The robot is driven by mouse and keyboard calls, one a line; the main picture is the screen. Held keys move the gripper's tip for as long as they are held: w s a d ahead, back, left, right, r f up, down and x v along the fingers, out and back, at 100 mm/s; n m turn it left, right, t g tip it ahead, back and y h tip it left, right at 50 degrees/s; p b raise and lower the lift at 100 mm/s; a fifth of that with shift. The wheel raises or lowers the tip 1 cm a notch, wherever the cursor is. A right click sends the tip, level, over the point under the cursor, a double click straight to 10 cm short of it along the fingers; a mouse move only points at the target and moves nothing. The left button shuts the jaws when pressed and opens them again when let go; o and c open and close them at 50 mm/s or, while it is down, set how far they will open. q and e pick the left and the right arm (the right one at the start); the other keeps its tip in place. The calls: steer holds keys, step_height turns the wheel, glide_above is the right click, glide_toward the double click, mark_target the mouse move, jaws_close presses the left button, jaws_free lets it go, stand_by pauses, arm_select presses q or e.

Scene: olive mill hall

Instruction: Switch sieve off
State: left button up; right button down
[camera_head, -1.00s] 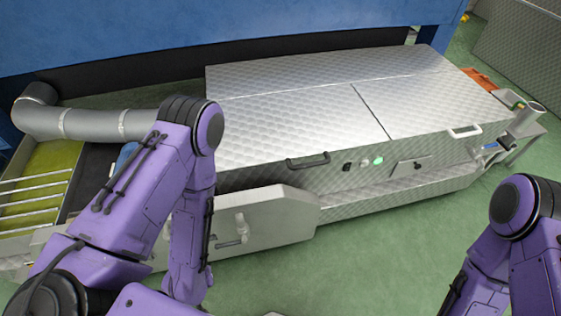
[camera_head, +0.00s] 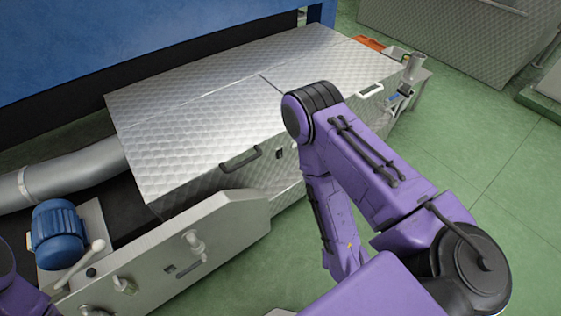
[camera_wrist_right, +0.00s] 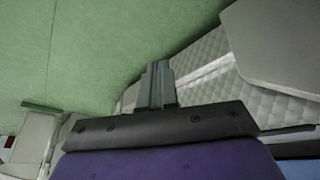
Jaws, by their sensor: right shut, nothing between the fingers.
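The sieve (camera_head: 190,115) is a long quilted-metal box with a black handle (camera_head: 240,160) on its front and a white handle (camera_head: 370,90) further right. A small black switch (camera_head: 279,154) shows on its front panel, just left of my right arm. The green lamp beside it is hidden behind that arm in the head view. My right gripper (camera_wrist_right: 157,85) shows in the right wrist view, its fingers shut and empty, with the quilted metal beyond to the right. The gripper is hidden in the head view. My left gripper is not in view.
A slanted metal side plate (camera_head: 200,240) with valves stands in front of the sieve. A blue motor (camera_head: 58,235) and a grey pipe (camera_head: 75,170) are at the left. Green floor (camera_head: 460,130) is open at the right. Another metal unit (camera_head: 460,35) stands at the back right.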

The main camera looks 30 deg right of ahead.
mark_target(280, 156)
steer(key=w+d+f+n+t+y+b, duration=0.1)
steer(key=w+d+f+t+b, duration=0.25)
steer(key=w+f+b, duration=0.45)
steer(key=w+d+f+n+t+b, duration=0.25)
steer(key=w+f+t+b, duration=0.2)
steer(key=w+b, duration=0.75)
steer(key=w+d+r+n+t+y+b, duration=0.1)
steer(key=w+d+n+t+b, duration=0.1)
steer(key=w, duration=0.4)
steer(key=w+d+r+n+t+y+b, duration=0.1)
steer(key=w+d+n+t+y+b, duration=0.1)
steer(key=w+b, duration=0.4)
steer(key=d+t, duration=0.1)
steer(key=d, duration=0.1)
steer(key=shift+w+d, duration=0.15)
steer(key=shift+d, duration=0.2)
steer(key=w+b, duration=0.1)
steer(key=w, duration=0.3)
steer(key=w+f+b, duration=0.1)
steer(key=w+b, duration=0.1)
steer(key=w, duration=0.2)
steer(key=w+a+f+b, duration=0.1)
steer(key=w, duration=0.4)
steer(key=shift+w+r+b, duration=0.1)
steer(key=shift+w+b, duration=0.25)
steer(key=shift+w, duration=0.05)
